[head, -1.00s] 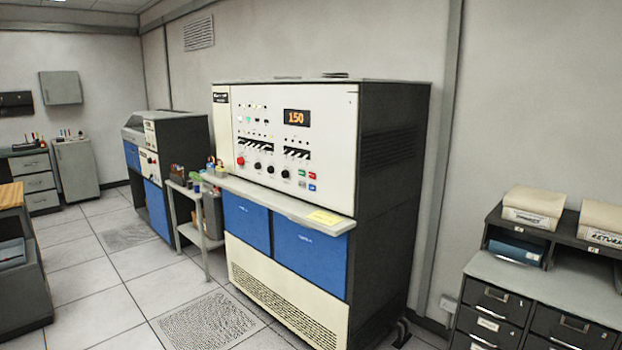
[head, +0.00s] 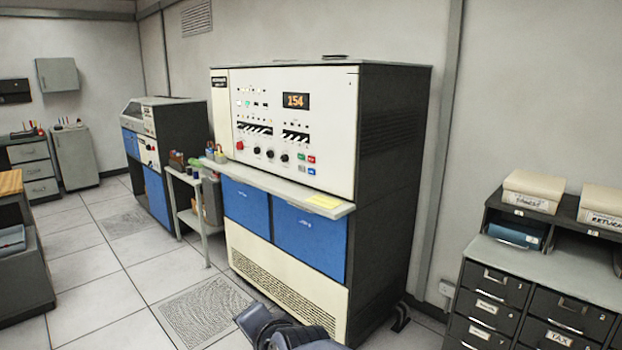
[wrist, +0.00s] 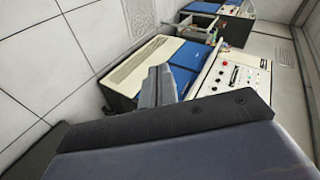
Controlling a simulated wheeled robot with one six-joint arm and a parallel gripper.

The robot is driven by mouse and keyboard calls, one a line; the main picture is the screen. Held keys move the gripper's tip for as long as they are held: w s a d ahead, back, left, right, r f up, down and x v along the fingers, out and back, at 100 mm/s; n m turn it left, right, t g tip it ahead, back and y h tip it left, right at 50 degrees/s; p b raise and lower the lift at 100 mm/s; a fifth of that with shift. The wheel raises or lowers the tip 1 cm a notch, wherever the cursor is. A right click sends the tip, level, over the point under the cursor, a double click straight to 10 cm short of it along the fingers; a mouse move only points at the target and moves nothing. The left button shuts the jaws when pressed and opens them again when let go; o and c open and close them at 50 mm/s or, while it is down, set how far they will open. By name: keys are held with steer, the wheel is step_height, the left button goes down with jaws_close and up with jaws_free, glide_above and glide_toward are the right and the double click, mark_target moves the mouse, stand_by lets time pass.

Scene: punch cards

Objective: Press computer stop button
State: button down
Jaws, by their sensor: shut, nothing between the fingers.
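The computer (head: 395,190) is a tall cabinet with a cream front panel, blue doors and dark sides. Its panel holds a small button group: a red button (head: 311,159), a green one (head: 301,156), a blue one (head: 311,170) and a pale one. Their labels are too small to read. A larger round red button (head: 239,145) sits at the panel's left. An orange display (head: 295,101) reads 154. My gripper (wrist: 160,72) is shut and empty in the wrist view, apart from the buttons. The computer's panel (wrist: 232,75) shows tilted beyond it.
A shelf ledge (head: 280,193) with a yellow note juts out below the panel. A small cart (head: 188,210) stands left of the computer. Dark filing drawers (head: 490,310) with boxes on top stand at the right. The tiled floor in front is clear.

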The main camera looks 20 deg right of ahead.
steer(key=w+a+r+m+t+h+b, duration=0.1)
steer(key=w+a+r+m+t, duration=0.3)
steer(key=m, duration=1)
steer(key=w+a+t, duration=0.2)
steer(key=w+a, duration=0.2)
steer(key=w, duration=0.2)
steer(key=shift+a+r, duration=0.25)
steer(key=shift+r, duration=0.1)
